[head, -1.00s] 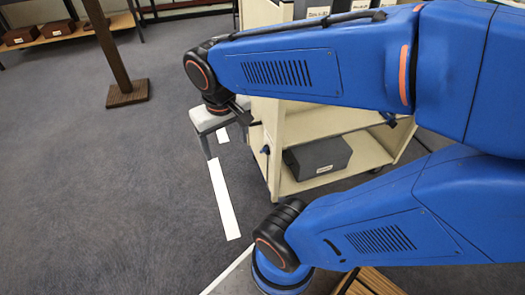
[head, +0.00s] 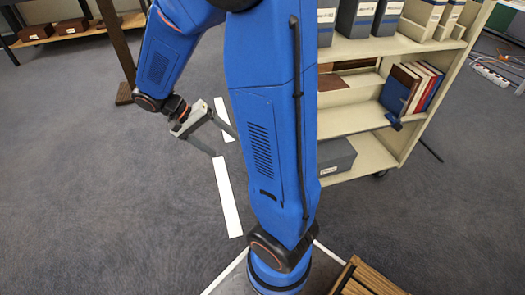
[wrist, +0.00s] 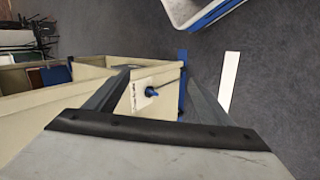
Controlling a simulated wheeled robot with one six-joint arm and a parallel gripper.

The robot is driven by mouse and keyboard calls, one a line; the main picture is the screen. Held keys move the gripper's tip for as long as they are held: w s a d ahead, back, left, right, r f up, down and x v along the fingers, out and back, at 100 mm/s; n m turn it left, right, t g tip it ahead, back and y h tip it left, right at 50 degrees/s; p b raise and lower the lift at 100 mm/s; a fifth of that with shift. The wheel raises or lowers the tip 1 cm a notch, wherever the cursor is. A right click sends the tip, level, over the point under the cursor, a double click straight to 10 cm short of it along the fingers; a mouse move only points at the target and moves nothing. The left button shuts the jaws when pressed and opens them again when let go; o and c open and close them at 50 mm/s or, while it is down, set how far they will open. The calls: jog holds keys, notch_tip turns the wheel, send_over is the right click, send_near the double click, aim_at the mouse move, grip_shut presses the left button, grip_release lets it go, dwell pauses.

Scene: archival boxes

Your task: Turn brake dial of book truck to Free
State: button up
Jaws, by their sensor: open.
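The book truck (head: 415,160) is a cream shelf cart at the right of the head view, partly hidden behind my arm. Its end panel (wrist: 122,108) faces me in the wrist view. The dial is hidden in the head view. My gripper (head: 225,145) is open and empty, left of the truck in the head view. In the wrist view its two fingers stand either side of the dial, apparently short of it and not touching.
Grey binders (head: 354,18) stand on the truck's upper shelf, leaning books (head: 412,88) and a dark grey box (head: 336,157) lower down. A wooden post (head: 116,45) stands at the left. White strips (head: 227,197) mark the floor. The carpet left of my gripper is clear.

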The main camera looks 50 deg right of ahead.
jog(key=w+d+f+m+g+h, duration=0.1)
jog(key=w+d+f+m+h, duration=0.15)
jog(key=f, duration=0.45)
jog(key=w+d+f+m+g+h, duration=0.1)
jog(key=w+d+f+g+h, duration=0.1)
jog(key=w+f+h, duration=0.35)
jog(key=w+d+f+m+g+h, duration=0.1)
jog(key=w+d+f+m+h, duration=0.15)
jog(key=f, duration=0.65)
jog(key=s+d+n, duration=0.1)
jog(key=s+d, duration=0.8)
jog(key=d, duration=0.6)
jog(key=shift+s+y, duration=0.15)
jog(key=shift+y, duration=0.2)
jog(key=c, duration=1)
